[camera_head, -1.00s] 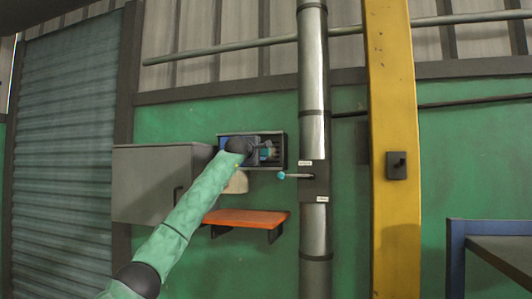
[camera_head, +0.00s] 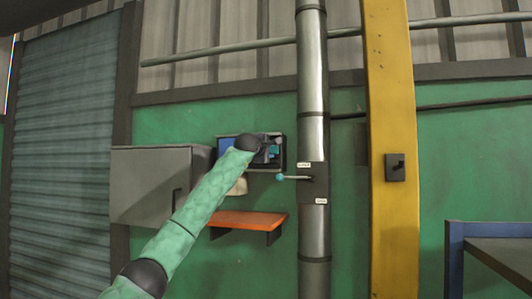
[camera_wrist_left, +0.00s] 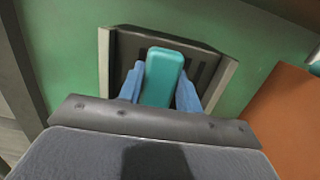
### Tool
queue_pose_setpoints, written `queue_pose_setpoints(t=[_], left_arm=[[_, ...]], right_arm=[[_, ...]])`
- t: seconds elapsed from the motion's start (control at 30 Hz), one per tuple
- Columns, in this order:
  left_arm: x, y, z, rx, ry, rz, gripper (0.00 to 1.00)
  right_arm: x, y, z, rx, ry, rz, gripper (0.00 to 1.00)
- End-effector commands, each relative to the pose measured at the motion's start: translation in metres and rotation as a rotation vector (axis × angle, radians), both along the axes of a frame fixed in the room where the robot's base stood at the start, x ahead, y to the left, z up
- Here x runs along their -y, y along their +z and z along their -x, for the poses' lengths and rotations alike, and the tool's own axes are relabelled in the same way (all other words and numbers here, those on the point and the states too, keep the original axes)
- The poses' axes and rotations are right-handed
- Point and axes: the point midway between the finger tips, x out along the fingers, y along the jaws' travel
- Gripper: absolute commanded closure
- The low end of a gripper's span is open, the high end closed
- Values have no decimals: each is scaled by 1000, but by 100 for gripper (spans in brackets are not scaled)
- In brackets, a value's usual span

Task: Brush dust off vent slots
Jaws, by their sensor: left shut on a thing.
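The vent (camera_head: 284,152) is a grey-framed rectangular panel on the green wall. Its frame (camera_wrist_left: 221,88) and dark slots also show in the left wrist view. My left gripper (camera_wrist_left: 158,92) has blue fingers on both sides of a teal block-like handle, which I take for the brush (camera_wrist_left: 165,70), and is shut on it. The brush lies in front of the slotted face; its bristles are hidden and I cannot tell whether it touches. In the head view my wrist covers part of the vent. I cannot make out dust. My right gripper is out of view.
An orange shelf (camera_head: 250,219) sits below the vent, with a cream object (camera_head: 238,186) above it. A grey cabinet (camera_head: 150,185) is to the left. A steel pipe (camera_head: 313,110) with a teal-tipped lever (camera_head: 290,178) and a yellow column (camera_head: 392,100) stand to the right.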

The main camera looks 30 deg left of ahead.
Motion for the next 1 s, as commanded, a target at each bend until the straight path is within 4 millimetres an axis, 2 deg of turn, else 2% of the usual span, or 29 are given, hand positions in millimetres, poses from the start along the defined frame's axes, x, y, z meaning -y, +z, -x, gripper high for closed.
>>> queue_pose_setpoints(t=[0.7,0.83,1.0], left_arm=[[-42,0,11,0,1,0,84],[-44,0,11,0,-1,0,84],[-37,-1,9,0,-1,0,84]], right_arm=[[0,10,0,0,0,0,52],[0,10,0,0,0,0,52],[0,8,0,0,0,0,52]])
